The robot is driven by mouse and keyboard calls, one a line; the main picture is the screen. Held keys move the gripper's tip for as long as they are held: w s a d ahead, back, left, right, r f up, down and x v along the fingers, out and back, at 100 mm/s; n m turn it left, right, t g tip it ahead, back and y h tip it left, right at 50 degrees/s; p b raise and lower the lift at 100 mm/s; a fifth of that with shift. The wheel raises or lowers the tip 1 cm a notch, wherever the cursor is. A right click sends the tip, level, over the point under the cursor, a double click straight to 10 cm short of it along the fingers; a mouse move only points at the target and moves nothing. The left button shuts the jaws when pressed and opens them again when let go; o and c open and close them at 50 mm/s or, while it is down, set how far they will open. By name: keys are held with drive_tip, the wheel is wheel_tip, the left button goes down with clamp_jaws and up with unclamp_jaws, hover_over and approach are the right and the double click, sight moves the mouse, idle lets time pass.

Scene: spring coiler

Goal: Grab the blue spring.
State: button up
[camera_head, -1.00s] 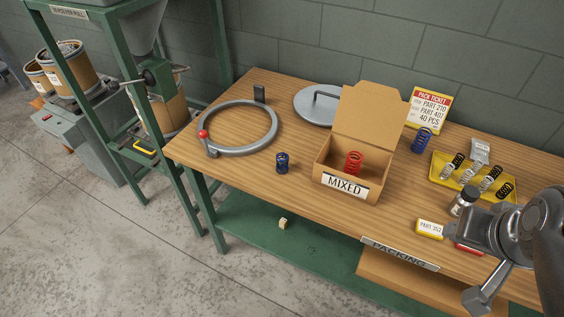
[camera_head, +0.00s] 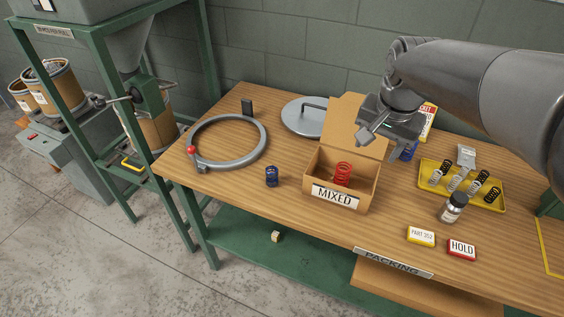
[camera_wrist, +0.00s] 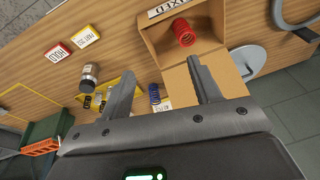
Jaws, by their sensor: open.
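One dark blue spring (camera_head: 271,176) stands upright on the table, left of the cardboard box. Another blue spring (camera_head: 408,151) stands right of the box near the pick ticket, partly hidden behind my gripper in the head view. A blue spring also shows in the wrist view (camera_wrist: 154,94), low between the two fingers and beyond them. My gripper (camera_wrist: 160,68) is open and empty, held above the table near the box's raised lid. No finger visibly touches a spring.
The open MIXED box (camera_head: 368,195) holds a red spring (camera_head: 343,173). A ring tool (camera_head: 228,164) lies left.

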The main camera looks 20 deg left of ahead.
drive_tip(key=w+a+f+g, duration=0.1)
drive_tip(key=w+a+f, duration=0.15)
drive_tip(key=a, duration=0.45)
drive_tip(key=w+a+f+g, duration=0.1)
drive_tip(key=w+a+f, duration=0.15)
drive_tip(key=a, duration=0.45)
drive_tip(key=m+h, duration=0.1)
hover_over(272, 169)
drive_tip(key=shift+g, duration=0.3)
drive_tip(key=f, duration=0.5)
drive_tip(key=w+f, duration=0.1)
drive_tip(key=f, duration=0.1)
drive_tip(key=shift+d+f, duration=0.1)
drive_tip(key=shift+f, duration=0.3)
drive_tip(key=shift+s+a+f, duration=0.1)
drive_tip(key=shift+a+f, duration=0.15)
drive_tip(key=shift+f, duration=0.05)
wheel_tip(272, 169, down, 5)
drive_tip(key=shift+f, duration=0.15)
drive_tip(key=f, duration=0.2)
drive_tip(key=s+f, duration=0.1)
drive_tip(key=f, duration=0.1)
drive_tip(key=shift+d, duration=0.15)
drive_tip(key=shift+f, duration=0.65)
drive_tip(key=shift+c, duration=0.5)
drive_tip(key=c, duration=1)
